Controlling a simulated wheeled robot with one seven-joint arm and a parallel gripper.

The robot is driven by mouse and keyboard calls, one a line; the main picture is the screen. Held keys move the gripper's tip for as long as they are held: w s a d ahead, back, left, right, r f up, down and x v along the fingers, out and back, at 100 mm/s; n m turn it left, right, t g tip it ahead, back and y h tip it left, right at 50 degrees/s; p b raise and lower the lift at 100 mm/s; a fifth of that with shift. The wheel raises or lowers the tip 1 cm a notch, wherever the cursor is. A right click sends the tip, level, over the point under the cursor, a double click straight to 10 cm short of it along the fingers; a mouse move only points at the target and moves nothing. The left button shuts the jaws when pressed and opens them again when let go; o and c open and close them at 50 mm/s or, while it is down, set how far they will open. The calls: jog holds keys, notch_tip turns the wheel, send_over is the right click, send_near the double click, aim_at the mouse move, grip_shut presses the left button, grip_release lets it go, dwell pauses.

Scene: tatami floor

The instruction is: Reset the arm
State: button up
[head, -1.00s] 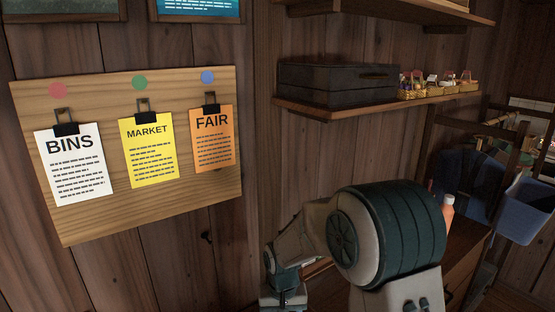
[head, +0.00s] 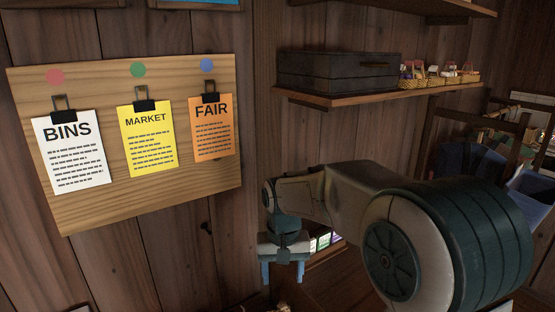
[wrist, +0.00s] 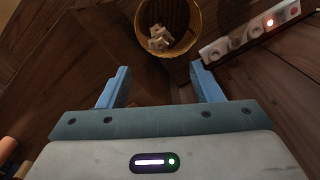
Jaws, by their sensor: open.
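My arm reaches across the lower right of the head view. My gripper (head: 283,272) hangs down at its left end, below and right of the notice board. In the wrist view my gripper (wrist: 160,85) shows two blue fingers spread well apart, with nothing between them. It is open and empty, and touches nothing that I can see.
A wooden board (head: 120,208) holds three clipped sheets marked BINS, MARKET and FAIR. A shelf (head: 400,92) bears a dark case (head: 335,75) and small baskets (head: 440,77). The wrist view shows a round bin (wrist: 193,40) with crumpled paper and a power strip (wrist: 250,35).

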jog(key=shift+r, duration=0.7)
jog(key=s+d+t, duration=0.1)
jog(key=s+d, duration=0.6)
jog(key=s, duration=0.2)
jog(key=s+d+r+t, duration=0.1)
jog(key=s+d+t, duration=0.1)
jog(key=s+d, duration=0.4)
jog(key=s, duration=0.4)
jog(key=shift+d+m, duration=0.4)
jog(key=shift+s+r, duration=0.1)
